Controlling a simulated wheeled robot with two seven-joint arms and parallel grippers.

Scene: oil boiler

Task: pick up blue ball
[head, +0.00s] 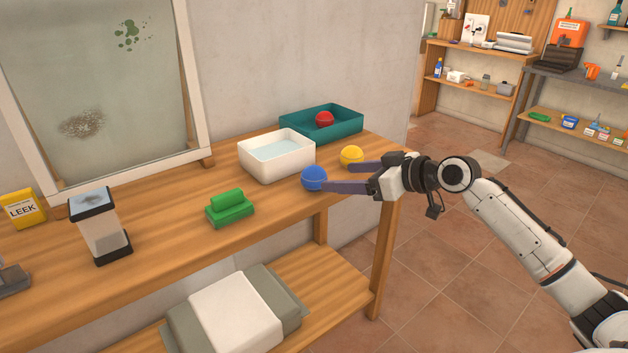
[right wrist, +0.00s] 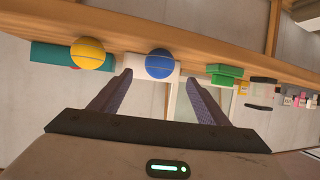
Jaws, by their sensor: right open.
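The blue ball (head: 314,179) rests on the wooden table, just in front of the white basin. In the right wrist view the blue ball (right wrist: 159,64) shows between and beyond the two fingertips. My right gripper (head: 336,177) is open and empty. It reaches in from the right over the table's end, its fingers pointing left toward the blue ball. In the right wrist view my right gripper (right wrist: 157,76) shows its fingers spread apart. My left gripper is not in view.
A yellow ball (head: 352,156) sits close behind the right gripper's fingers. A white basin (head: 262,164) and a teal tray (head: 345,132) with a red ball (head: 324,118) stand behind. A green brush-like block (head: 230,209) and a clear container (head: 100,228) stand to the left.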

